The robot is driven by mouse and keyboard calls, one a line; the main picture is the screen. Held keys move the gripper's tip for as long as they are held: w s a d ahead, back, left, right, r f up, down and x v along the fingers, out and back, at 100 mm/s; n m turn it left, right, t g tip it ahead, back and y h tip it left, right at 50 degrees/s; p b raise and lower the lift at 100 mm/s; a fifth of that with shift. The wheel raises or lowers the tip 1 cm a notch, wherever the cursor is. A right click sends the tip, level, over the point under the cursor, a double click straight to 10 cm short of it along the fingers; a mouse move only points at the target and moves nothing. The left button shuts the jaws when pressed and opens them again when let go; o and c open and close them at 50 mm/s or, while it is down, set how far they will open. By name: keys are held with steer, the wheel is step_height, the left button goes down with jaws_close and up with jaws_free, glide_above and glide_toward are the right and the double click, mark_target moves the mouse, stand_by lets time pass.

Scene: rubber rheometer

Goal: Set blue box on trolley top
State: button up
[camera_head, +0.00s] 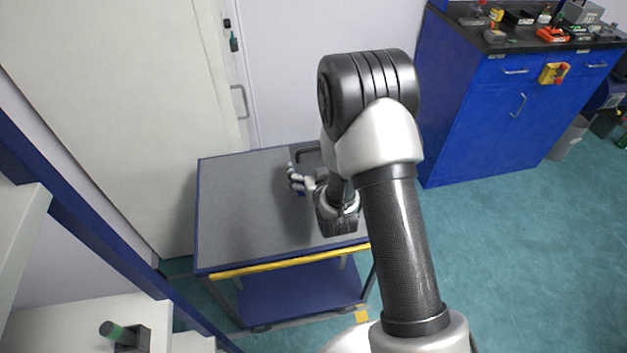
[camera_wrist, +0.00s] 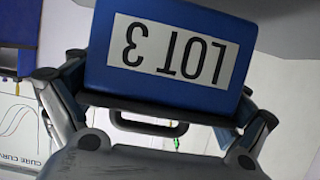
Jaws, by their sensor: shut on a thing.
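The blue box (camera_wrist: 170,50) fills the upper middle of the wrist view, with a white label reading LOT 3 upside down. My gripper (camera_wrist: 160,95) is shut on it, with a finger at each side. In the head view, my gripper (camera_head: 306,182) is over the trolley's grey top (camera_head: 240,215), towards its right part. I cannot tell whether the box touches the top.
The visible left and front of the trolley top are bare. A white door (camera_head: 120,110) stands left of the trolley. A blue cabinet (camera_head: 490,120) with several items on top stands at the right.

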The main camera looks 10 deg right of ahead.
steer(key=shift+w+f+b, duration=0.1)
steer(key=shift+f+b, duration=0.5)
steer(key=shift+f, duration=1.4)
steer(key=shift+f, duration=0.2)
steer(key=o, duration=1.3)
